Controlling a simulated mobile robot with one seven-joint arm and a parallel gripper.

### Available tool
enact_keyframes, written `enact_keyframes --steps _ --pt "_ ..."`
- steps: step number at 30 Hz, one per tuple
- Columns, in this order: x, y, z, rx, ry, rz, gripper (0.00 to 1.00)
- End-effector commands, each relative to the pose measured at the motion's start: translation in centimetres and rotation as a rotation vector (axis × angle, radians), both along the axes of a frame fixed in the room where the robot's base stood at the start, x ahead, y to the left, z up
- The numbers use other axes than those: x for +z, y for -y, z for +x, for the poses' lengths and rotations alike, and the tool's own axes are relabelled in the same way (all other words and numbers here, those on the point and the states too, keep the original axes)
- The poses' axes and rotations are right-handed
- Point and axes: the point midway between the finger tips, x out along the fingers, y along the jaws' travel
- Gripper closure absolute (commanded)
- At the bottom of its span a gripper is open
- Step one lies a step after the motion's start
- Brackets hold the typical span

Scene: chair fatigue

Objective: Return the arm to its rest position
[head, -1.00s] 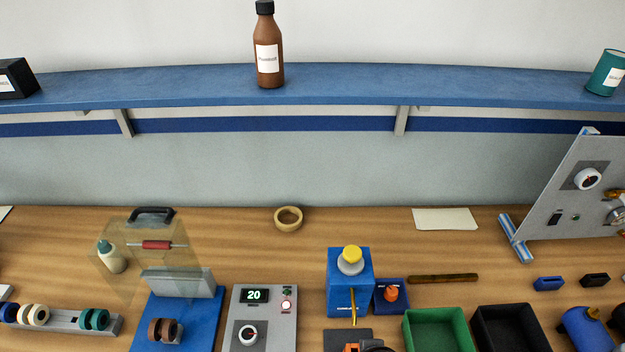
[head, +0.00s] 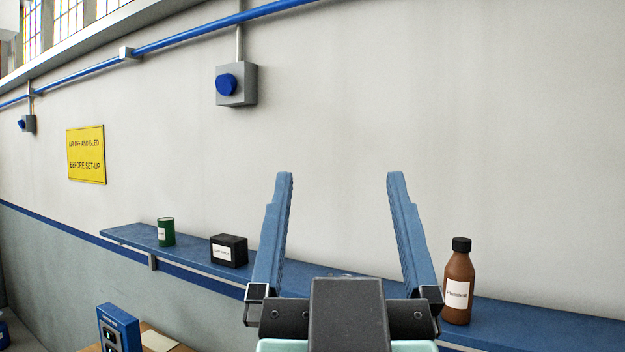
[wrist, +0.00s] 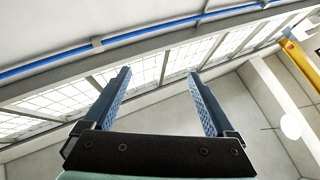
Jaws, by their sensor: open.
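My gripper (head: 338,180) is raised in front of the wall in the head view, its two blue fingers wide apart and pointing up. Nothing is between the fingers. In the wrist view the gripper (wrist: 158,85) also shows open and empty, with windows and the ceiling beyond it. The rest of my arm is mostly out of view.
A blue shelf (head: 530,318) runs behind the gripper. It bears a brown bottle (head: 457,285), a black box (head: 229,250) and a green can (head: 166,232). A blue device (head: 119,328) stands at lower left. A yellow sign (head: 86,154) and a grey switch box (head: 237,84) are on the wall.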

Motion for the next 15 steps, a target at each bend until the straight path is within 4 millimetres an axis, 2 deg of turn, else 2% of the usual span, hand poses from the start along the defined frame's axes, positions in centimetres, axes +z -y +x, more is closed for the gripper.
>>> enact_keyframes --steps 1,3,5,15 --pt "2.0 -1.1 -1.5 0.024 0.070 -0.002 0.09" --pt "3.5 -1.9 -2.9 0.044 0.132 -0.003 0.09" --pt "4.3 -2.2 -3.6 0.052 0.162 -0.002 0.09" --pt "4.6 -2.3 -3.9 0.056 0.175 -0.002 0.09"
